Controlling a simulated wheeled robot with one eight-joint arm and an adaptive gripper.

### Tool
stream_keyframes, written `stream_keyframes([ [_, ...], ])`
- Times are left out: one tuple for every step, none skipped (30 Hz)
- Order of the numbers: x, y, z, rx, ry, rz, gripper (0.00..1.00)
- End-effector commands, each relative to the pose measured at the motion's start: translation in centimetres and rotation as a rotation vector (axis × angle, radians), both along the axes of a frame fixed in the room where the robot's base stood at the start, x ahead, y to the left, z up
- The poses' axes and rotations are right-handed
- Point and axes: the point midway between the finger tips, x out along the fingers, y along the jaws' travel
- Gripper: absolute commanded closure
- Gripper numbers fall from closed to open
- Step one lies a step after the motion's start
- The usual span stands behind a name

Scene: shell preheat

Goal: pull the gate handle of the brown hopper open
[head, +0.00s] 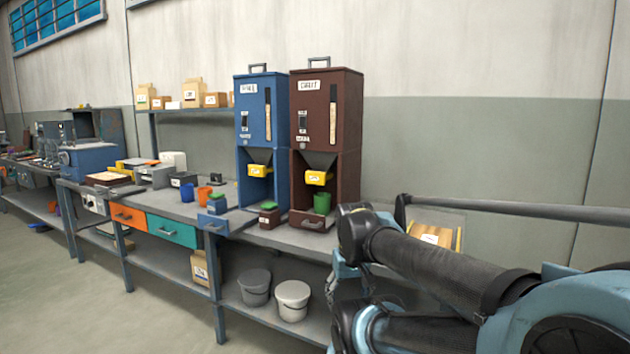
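The brown hopper (348,112) stands upright on the bench near the middle of the head view, right of the blue hopper. Its yellow gate handle (318,178) sits at the front, below the dark funnel. A green cup (322,203) stands under the handle, inside the hopper's lower opening. My arm comes in from the lower right. What seems to be my gripper (338,284) is low in front of the bench, below and a little right of the brown hopper, apart from the handle. The arm partly hides it, and its fingers are not clear.
The blue hopper (257,108) has its own yellow handle (259,170). A small box with a green top (269,215) stands before it. Two buckets are on the lower shelf.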

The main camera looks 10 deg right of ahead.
Motion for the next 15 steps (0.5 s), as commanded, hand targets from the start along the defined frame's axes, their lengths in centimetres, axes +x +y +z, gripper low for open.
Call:
stream_keyframes([
  [1.0,-0.1,0.9,-0.017,-0.006,-0.013,0.10],
  [1.6,-0.3,1.4,-0.030,-0.012,-0.025,0.03],
  [2.5,-0.6,2.1,-0.051,-0.021,-0.047,0.03],
  [3.3,-0.9,2.7,-0.067,-0.031,-0.064,0.03],
  [4.1,-1.2,3.4,-0.085,-0.040,-0.084,0.03],
  [5.3,-1.7,4.4,-0.110,-0.057,-0.110,0.03],
  [6.3,-1.9,5.1,-0.128,-0.070,-0.130,0.03],
  [7.3,-2.2,5.9,-0.145,-0.086,-0.149,0.03],
  [8.6,-2.4,6.8,-0.168,-0.108,-0.177,0.03],
  [9.6,-2.6,7.6,-0.185,-0.124,-0.195,0.03],
  [10.6,-2.8,8.3,-0.200,-0.142,-0.214,0.03],
  [12.0,-2.9,9.2,-0.221,-0.167,-0.238,0.03],
  [13.1,-2.9,10.0,-0.234,-0.188,-0.256,0.03],
  [14.2,-3.0,10.7,-0.248,-0.209,-0.273,0.03],
  [15.7,-2.9,11.6,-0.265,-0.238,-0.295,0.03],
])
